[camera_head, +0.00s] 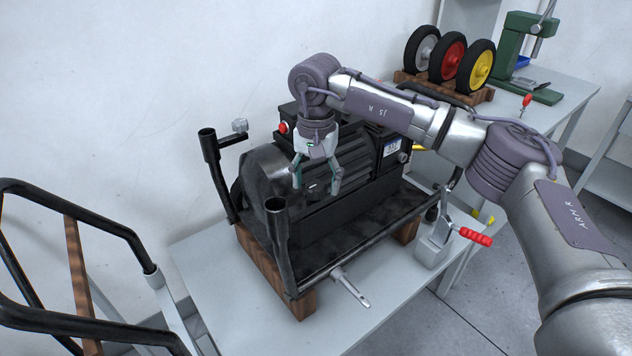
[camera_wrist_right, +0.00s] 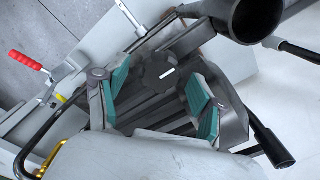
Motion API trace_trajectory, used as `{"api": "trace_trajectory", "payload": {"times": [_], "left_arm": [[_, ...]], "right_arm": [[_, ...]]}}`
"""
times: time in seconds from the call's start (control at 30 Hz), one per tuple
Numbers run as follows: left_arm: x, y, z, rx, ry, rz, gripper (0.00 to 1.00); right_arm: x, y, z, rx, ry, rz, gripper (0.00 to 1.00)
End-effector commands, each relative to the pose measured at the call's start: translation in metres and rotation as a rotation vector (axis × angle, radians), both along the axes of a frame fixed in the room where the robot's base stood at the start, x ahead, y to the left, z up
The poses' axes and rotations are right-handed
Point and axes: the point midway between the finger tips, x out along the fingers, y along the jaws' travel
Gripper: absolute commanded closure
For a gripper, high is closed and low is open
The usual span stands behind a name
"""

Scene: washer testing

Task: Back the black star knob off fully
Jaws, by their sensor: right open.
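The black star knob (camera_wrist_right: 160,71) shows in the right wrist view as a dark, lobed disc with a white mark. My right gripper (camera_wrist_right: 160,92) is open, with teal pads on either side of the knob's near side; I cannot tell whether they touch it. In the head view my right gripper (camera_head: 316,188) points down in front of the black washer motor (camera_head: 350,180). A small white mark shows between its fingertips there, but the knob's outline is hard to make out. My left gripper is not in view.
The washer's black tube frame (camera_head: 276,235) rests on wooden blocks (camera_head: 302,304) on a grey table (camera_head: 225,300). A red-handled toggle clamp (camera_head: 470,236) stands to its right. Three wheels (camera_head: 450,60) and a green press (camera_head: 515,45) are behind. A black-railed frame (camera_head: 75,230) is at left.

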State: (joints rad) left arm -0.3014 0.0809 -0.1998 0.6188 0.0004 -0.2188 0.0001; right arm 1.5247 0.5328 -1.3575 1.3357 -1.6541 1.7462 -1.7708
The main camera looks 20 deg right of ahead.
Motion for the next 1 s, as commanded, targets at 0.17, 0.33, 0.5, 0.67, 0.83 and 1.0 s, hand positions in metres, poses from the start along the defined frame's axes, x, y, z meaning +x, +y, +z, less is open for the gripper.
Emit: {"api": "trace_trajectory", "payload": {"times": [0.17, 0.33, 0.5, 0.67, 0.83, 1.0], "left_arm": [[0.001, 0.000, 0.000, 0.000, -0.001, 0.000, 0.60], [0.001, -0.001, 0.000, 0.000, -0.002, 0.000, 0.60], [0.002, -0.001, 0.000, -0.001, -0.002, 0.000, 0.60], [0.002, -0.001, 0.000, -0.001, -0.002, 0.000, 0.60], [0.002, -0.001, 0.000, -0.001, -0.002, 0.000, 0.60], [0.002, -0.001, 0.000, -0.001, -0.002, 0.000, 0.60]], "right_arm": [[0.001, 0.001, 0.034, 0.001, -0.006, 0.000, 0.31], [0.001, 0.001, 0.071, 0.002, -0.006, 0.000, 0.31], [0.001, 0.001, 0.099, 0.001, -0.004, 0.001, 0.31], [0.001, 0.000, 0.112, 0.001, -0.003, 0.001, 0.31], [0.000, 0.000, 0.114, 0.000, -0.001, 0.001, 0.31], [0.000, 0.000, 0.114, 0.001, -0.003, 0.001, 0.31]]}}
